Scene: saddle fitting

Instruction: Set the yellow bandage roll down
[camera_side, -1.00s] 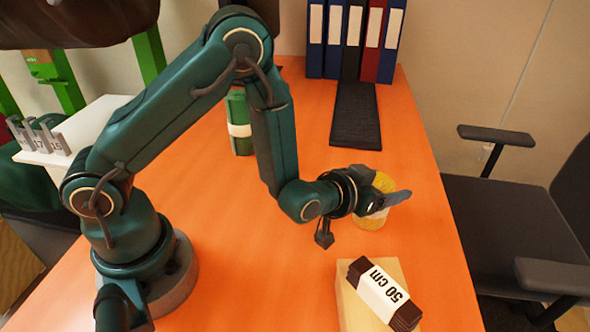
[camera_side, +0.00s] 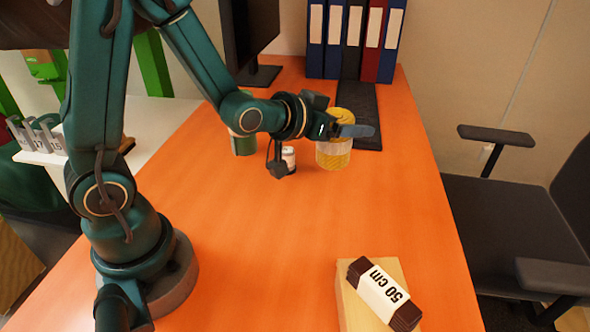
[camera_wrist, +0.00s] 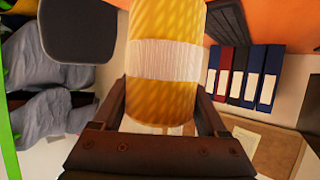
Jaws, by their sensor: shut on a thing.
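The yellow bandage roll (camera_side: 333,158), with a pale band around its middle, is held upright in my gripper (camera_side: 350,131) towards the back right of the orange table. The jaws are shut on its upper part. In the wrist view the roll (camera_wrist: 165,25) fills the middle, with a jaw of my gripper (camera_wrist: 162,112) on each side. I cannot tell whether its base touches the table.
A small white bottle (camera_side: 288,157) and a green roll (camera_side: 243,145) stand to the left. A keyboard (camera_side: 368,140) and binders (camera_side: 352,40) are behind. A brown bundle marked 50 cm (camera_side: 385,295) lies on a wooden block (camera_side: 350,310). The table's middle (camera_side: 270,230) is clear.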

